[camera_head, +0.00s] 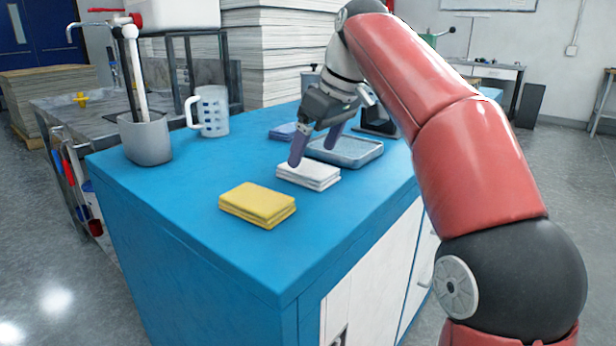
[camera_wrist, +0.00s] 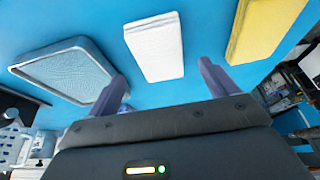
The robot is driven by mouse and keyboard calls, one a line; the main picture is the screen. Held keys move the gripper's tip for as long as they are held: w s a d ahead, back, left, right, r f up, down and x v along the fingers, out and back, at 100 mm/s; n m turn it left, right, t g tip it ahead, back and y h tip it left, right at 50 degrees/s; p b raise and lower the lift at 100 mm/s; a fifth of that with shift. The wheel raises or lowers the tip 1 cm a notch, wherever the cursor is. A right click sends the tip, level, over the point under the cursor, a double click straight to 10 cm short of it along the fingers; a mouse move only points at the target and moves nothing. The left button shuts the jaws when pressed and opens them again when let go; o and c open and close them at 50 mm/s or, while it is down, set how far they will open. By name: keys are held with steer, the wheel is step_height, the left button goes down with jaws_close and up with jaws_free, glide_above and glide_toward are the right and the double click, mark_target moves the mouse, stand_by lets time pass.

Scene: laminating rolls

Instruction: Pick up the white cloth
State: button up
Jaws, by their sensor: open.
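The white cloth (camera_head: 308,175) lies folded flat on the blue cabinet top, between the yellow cloth and the grey tray. In the wrist view the white cloth (camera_wrist: 155,48) lies ahead of the fingertips, between their lines. My gripper (camera_head: 315,148) is open and empty, with its purple fingers pointing down just above and behind the white cloth. In the wrist view my gripper (camera_wrist: 162,80) has its two fingers spread wide. In the head view one finger overlaps the cloth's far edge; whether it touches cannot be told.
A folded yellow cloth (camera_head: 258,204) lies in front of the white one. A grey tray (camera_head: 345,152) and a blue cloth (camera_head: 284,131) lie behind. A white mug (camera_head: 209,112) and a grey container (camera_head: 146,140) stand at the left. The cabinet top's (camera_head: 190,210) front left is clear.

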mark_target(308, 167)
steer(key=b+x, duration=0.1)
steer(key=x, duration=0.3)
steer(key=shift+s+d, duration=0.1)
steer(key=shift+s, duration=0.05)
steer(key=c, duration=1.1)
steer(key=shift+o, duration=0.2)
steer(key=shift+r, duration=0.15)
step_height(308, 167, up, 10)
steer(key=p, duration=0.5)
steer(key=shift+p, duration=0.35)
